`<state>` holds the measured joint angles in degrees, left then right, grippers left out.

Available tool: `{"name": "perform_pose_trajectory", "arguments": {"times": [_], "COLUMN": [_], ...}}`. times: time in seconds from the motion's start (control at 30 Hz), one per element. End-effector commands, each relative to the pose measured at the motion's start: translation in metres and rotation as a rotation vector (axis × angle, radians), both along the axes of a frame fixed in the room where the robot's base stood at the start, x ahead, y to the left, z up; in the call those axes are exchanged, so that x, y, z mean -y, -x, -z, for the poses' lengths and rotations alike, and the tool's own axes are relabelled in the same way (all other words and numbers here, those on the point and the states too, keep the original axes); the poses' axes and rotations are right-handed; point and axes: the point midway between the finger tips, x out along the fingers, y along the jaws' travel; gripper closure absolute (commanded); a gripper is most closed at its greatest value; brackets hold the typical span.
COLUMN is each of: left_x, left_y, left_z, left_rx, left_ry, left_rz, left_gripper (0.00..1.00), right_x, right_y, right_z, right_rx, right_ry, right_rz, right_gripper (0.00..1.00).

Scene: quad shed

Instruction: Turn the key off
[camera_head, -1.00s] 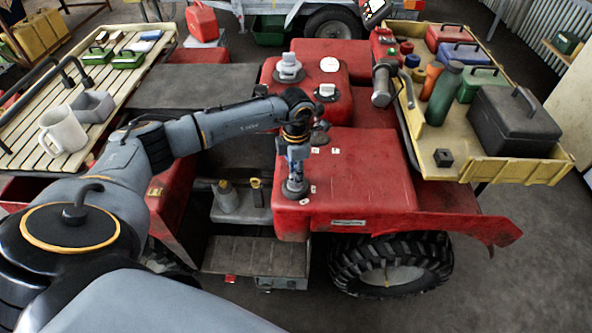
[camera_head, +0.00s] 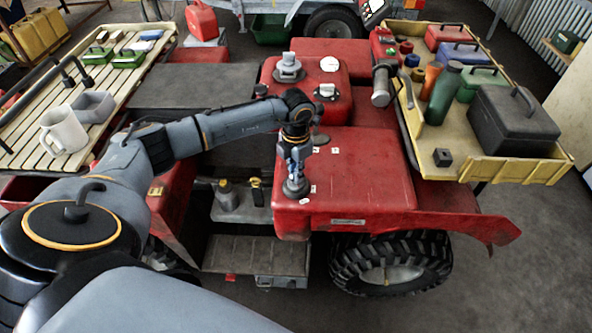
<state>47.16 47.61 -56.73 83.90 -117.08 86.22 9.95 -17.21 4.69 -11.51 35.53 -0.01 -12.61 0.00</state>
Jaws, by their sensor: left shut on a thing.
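My left gripper (camera_head: 296,178) points straight down at the near left corner of the quad's red body panel (camera_head: 365,185). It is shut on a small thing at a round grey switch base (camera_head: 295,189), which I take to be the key. The fingers cover the key, so its angle cannot be seen. Small white marks lie on the red panel around the switch. My right gripper is not in view.
Beyond the gripper is a red raised box (camera_head: 325,106) with grey and white knobs. A yellow tray (camera_head: 515,172) with toolboxes and a green bottle (camera_head: 444,95) stands right. A slatted rack (camera_head: 40,130) with a white mug (camera_head: 64,131) is left.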

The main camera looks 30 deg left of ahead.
Motion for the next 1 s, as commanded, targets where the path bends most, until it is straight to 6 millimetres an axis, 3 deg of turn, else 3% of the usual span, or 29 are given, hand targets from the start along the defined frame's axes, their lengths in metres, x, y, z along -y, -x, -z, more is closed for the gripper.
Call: {"name": "perform_pose_trajectory", "arguments": {"times": [0.37,0.7,1.0], "left_x": [0.000,0.000,0.000], "left_y": [0.000,0.000,0.000], "left_z": [0.000,-0.001,0.000], "left_rx": [0.000,-0.001,-0.001], "left_ry": [0.001,0.000,0.000], "left_rz": [-0.067,-0.442,-0.467], "left_gripper": [1.00,1.00,1.00], "right_x": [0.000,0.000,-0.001], "right_y": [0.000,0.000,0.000], "right_z": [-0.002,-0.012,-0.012], "right_rx": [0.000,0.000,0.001], "right_ry": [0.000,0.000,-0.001], "right_rz": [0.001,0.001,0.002], "right_gripper": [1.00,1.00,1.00]}}
